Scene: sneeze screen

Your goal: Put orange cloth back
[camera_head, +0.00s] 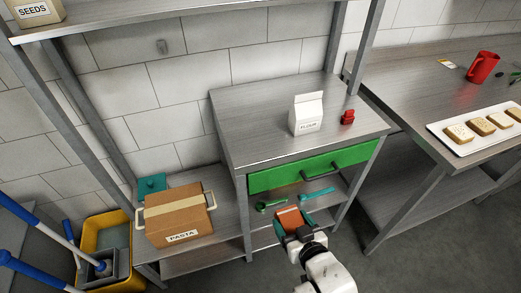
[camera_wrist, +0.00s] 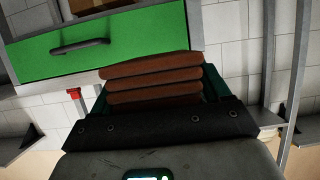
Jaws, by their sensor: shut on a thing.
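An orange-brown folded cloth (camera_head: 290,218) is between the jaws of my gripper (camera_head: 293,228), in front of and below the green drawer (camera_head: 315,170). In the wrist view the cloth (camera_wrist: 152,78) shows as a stack of folded layers, with my gripper (camera_wrist: 155,95) shut on it. The green drawer (camera_wrist: 100,50) with its dark handle looks closed, and it fills the upper left of the wrist view. The lower shelf (camera_head: 262,222) under the drawer is partly hidden behind my gripper and the cloth.
A green utensil (camera_head: 271,205) and a teal utensil (camera_head: 317,192) lie on the shelf below the drawer. A flour carton (camera_head: 307,113) and a red object (camera_head: 347,117) stand on the table. A pasta box (camera_head: 178,220) sits on the left shelf. A yellow mop bucket (camera_head: 103,240) stands lower left.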

